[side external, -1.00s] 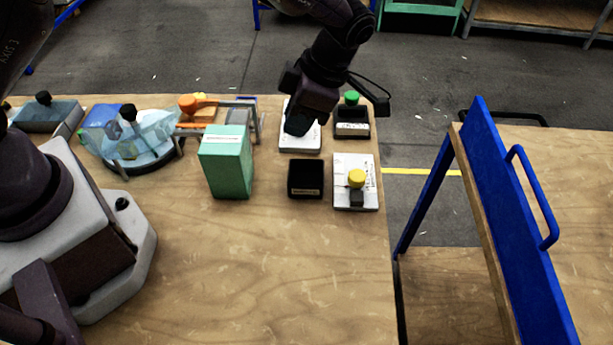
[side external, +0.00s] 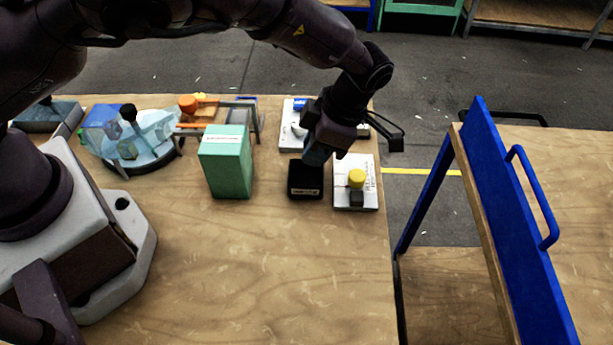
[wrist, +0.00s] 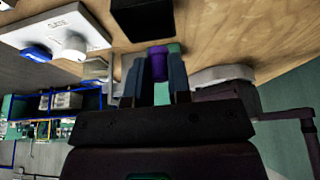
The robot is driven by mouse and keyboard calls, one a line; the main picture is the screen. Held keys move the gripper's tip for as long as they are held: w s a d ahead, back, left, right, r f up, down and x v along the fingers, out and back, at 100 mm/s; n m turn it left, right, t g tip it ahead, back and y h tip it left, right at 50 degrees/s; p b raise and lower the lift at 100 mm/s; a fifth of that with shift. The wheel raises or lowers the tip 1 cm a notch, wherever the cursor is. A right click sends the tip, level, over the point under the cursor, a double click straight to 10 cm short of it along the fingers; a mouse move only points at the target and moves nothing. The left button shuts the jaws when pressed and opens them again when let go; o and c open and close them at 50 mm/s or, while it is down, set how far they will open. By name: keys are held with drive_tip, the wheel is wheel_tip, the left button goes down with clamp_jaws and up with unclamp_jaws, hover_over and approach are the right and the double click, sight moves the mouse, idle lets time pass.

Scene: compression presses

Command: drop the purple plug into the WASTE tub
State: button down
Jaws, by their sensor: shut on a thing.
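The purple plug (wrist: 158,64) is between the fingers of my gripper (wrist: 157,80) in the wrist view, and the gripper is shut on it. In the side external view my gripper (side external: 316,155) hangs above the table, over or just behind a small open black tub (side external: 305,190). The plug is hidden there. The black tub has a small label on its front, too small to read. A black box shape (wrist: 142,18) lies ahead of the fingertips in the wrist view, apart from the plug.
A green box (side external: 226,165) stands left of the tub. A white plate with a yellow knob (side external: 356,178) is to its right. Behind is a white plate (wrist: 45,30) with a blue part and white knob. A clear-covered round device (side external: 140,140) is at left. The front table is clear.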

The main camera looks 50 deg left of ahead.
drive_tip(key=c, duration=1)
unclamp_jaws()
drive_tip(key=shift+o, duration=0.2)
drive_tip(key=v, duration=1.3)
